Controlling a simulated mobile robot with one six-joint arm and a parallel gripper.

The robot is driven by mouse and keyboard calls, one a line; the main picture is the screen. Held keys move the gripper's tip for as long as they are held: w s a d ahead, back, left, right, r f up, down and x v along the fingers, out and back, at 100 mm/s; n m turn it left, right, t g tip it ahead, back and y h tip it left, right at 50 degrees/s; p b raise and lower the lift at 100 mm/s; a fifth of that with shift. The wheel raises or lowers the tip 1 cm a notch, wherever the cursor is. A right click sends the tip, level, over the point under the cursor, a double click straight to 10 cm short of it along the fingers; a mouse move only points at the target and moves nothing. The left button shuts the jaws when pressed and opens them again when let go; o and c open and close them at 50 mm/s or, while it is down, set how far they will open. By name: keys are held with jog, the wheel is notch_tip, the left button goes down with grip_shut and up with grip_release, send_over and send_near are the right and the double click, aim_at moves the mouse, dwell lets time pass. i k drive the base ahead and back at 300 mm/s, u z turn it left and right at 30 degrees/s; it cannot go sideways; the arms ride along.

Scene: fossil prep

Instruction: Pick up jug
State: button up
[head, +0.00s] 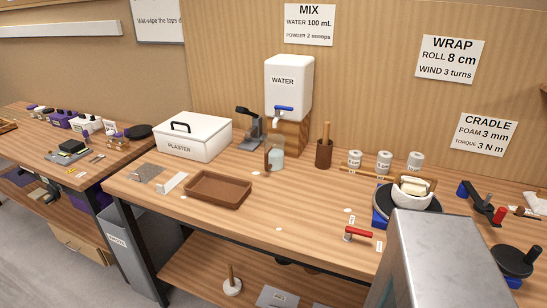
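The jug (276,159) looks like a small translucent, pale grey-blue vessel. It stands upright on the wooden bench in the head view, in front of the water dispenser and below its tap. A thin darker upright shape shows at its left side, and I cannot tell whether it is the jug's handle. What is inside the jug is too small to tell. My gripper is not in view. A large grey part, seemingly of my own body, fills the lower right and hides part of the bench there.
The white water dispenser (289,88) with a blue tap stands behind the jug. A plaster box (194,143) and brown tray (218,205) lie to the left. A brown cup (324,156) with a stick and several rolls stand right. Bare bench lies in front of the jug.

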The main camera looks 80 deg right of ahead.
aim_at(275, 145)
jog(key=z, duration=0.65)
jog(key=i, duration=1)
jog(key=z, duration=0.15)
